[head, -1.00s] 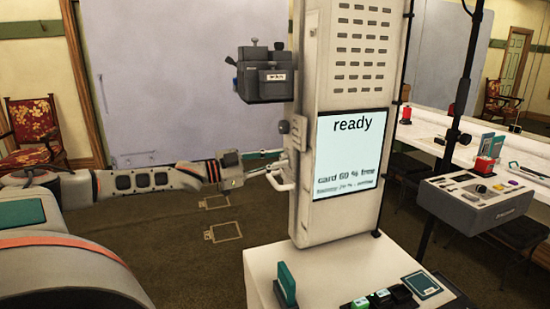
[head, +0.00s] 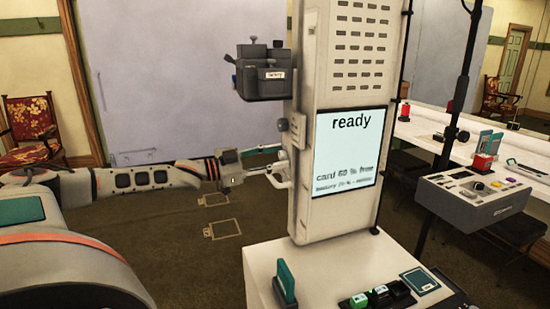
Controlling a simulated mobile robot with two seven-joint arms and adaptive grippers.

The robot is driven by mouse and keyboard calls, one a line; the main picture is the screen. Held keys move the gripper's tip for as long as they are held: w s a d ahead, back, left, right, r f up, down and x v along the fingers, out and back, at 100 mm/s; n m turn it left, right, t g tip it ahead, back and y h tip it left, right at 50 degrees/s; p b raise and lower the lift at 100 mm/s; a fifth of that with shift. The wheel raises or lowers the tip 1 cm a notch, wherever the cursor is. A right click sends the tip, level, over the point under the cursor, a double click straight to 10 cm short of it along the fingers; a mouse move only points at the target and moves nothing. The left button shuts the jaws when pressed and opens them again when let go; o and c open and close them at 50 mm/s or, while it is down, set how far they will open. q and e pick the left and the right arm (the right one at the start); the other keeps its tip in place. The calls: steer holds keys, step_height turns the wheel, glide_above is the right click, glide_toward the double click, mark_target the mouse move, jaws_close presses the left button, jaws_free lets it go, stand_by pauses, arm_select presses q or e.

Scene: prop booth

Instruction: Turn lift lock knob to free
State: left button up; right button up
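A tall pale column (head: 340,222) stands in front of me. A dark round knob (head: 283,125) sits on its left side, below a dark box. I cannot read any marking on the knob. A pale loop handle (head: 278,182) sticks out lower on the same side. My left gripper (head: 283,158) points right at the column's left side, below the knob and just above the handle. Its two fingers show a gap between them. Its tips are close to the column's edge, and I cannot tell whether they touch anything. My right gripper is out of view.
A dark box (head: 263,75) juts from the column above the knob. A screen (head: 349,150) on the column reads "ready". The pale cart top (head: 262,262) below carries a teal card and small dark blocks. A grey control box (head: 480,207) stands at right. Open floor lies left of the cart.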

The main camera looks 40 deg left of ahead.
mark_target(280, 156)
arm_select(q)
steer(key=shift+s+a+f, duration=0.2)
steer(key=shift+s+f, duration=0.05)
steer(key=shift+s, duration=0.45)
steer(key=shift+v, duration=0.95)
steer(key=v, duration=0.8)
steer(key=shift+s+a+r, duration=0.2)
steer(key=shift+a+r, duration=0.05)
steer(key=shift+a, duration=0.05)
